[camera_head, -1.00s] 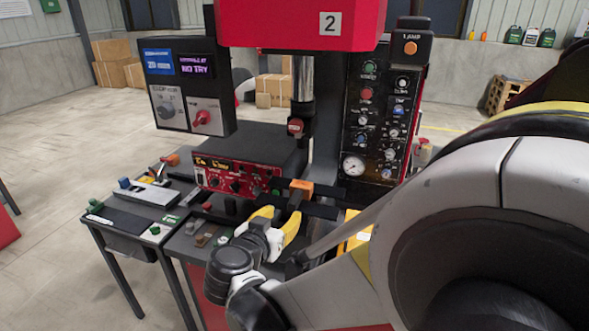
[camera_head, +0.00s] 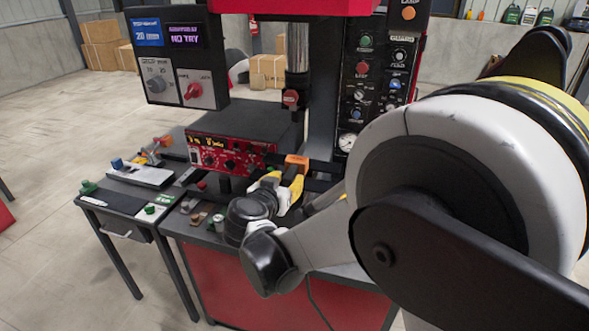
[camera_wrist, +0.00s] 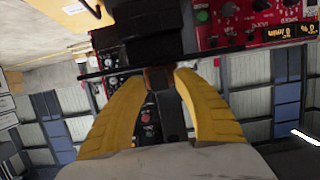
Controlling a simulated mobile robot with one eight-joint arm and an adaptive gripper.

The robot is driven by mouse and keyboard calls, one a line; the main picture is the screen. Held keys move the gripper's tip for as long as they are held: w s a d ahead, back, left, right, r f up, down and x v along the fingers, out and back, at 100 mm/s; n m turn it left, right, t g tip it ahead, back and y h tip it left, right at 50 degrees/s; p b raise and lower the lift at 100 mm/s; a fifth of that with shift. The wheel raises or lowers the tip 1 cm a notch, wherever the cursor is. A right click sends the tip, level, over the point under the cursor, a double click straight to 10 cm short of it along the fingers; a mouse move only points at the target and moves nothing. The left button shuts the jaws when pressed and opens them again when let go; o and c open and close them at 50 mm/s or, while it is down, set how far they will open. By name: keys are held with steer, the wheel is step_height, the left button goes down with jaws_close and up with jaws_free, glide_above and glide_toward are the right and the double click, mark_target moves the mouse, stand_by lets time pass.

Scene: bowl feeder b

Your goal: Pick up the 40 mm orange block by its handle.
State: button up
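The orange block (camera_head: 297,162) is at the left end of a dark horizontal bar (camera_head: 322,186) on the front of the machine. My gripper (camera_head: 285,186) has yellow fingers and is just below the block. In the wrist view, the fingertips of my gripper (camera_wrist: 160,77) come in from both sides of a small brownish piece (camera_wrist: 158,78), which looks like part of the block in shade. The gap is narrow, and I cannot tell whether both fingers touch it. The block's handle is not clearly visible.
A red control box (camera_head: 228,154) is left of the gripper. A button panel (camera_head: 378,85) rises behind on the right. Small knobs and blocks lie on the red workbench's (camera_head: 262,290) top.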

jaws_close()
steer(key=shift+r, duration=0.1)
steer(key=shift+r+p, duration=1)
steer(key=shift+r, duration=0.4)
